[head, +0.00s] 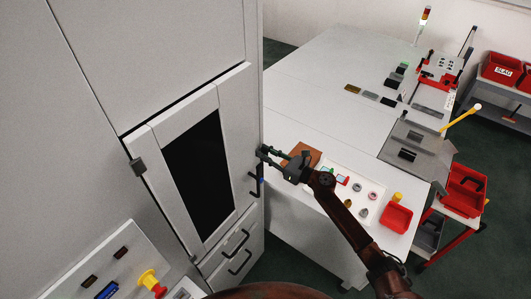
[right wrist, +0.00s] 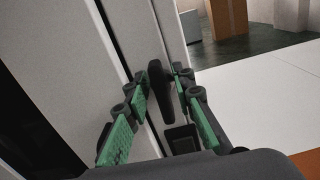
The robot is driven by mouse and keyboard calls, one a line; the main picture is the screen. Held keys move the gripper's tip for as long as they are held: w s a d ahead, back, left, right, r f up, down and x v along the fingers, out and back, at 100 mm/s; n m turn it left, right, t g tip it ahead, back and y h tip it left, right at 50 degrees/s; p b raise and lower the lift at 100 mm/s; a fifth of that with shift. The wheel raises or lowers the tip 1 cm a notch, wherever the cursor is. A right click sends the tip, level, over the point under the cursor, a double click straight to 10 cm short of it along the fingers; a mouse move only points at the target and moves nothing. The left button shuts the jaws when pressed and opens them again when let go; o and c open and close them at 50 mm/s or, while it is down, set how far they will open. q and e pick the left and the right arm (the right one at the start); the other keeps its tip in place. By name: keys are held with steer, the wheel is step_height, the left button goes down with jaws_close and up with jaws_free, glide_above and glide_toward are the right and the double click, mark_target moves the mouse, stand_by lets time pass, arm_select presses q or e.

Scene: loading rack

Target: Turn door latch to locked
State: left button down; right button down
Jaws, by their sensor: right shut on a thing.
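The cabinet door (head: 140,150) is a white panel with a dark window on the left of the head view. It looks closed or nearly so. My right gripper (head: 263,154) is at the right edge of the cabinet. In the right wrist view its green-padded fingers (right wrist: 160,98) stand on both sides of the dark upright latch (right wrist: 158,82), shut on it. A dark recess or block (right wrist: 181,139) lies just below the latch. In the head view the latch is largely hidden by the gripper. My left gripper is not in view.
A black handle (head: 255,186) is on the cabinet edge just below my right gripper. A white table (head: 320,85) with small parts and a red bin (head: 396,218) stands to the right. A control panel with a yellow-and-red button (head: 150,281) is at lower left.

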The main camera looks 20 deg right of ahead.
steer(key=shift+m, duration=0.3)
steer(key=m, duration=0.3)
steer(key=shift+w+d, duration=0.15)
steer(key=shift+d, duration=0.05)
steer(key=m, duration=0.2)
steer(key=m+p, duration=0.1)
steer(key=m, duration=0.2)
steer(key=shift+w+d+f, duration=0.1)
steer(key=shift+w+d, duration=0.05)
steer(key=shift+d, duration=0.05)
steer(key=m+p, duration=0.1)
steer(key=m, duration=0.3)
steer(key=shift+d+f, duration=0.1)
steer(key=shift+f, duration=0.05)
steer(key=shift+w+f+m+p, duration=0.15)
steer(key=shift+m+p, duration=0.25)
steer(key=shift+m, duration=0.7)
steer(key=shift+s+f+m+p, duration=0.1)
steer(key=shift+m+p, duration=0.3)
steer(key=shift+m, duration=0.7)
steer(key=c, duration=2)
jaws_free()
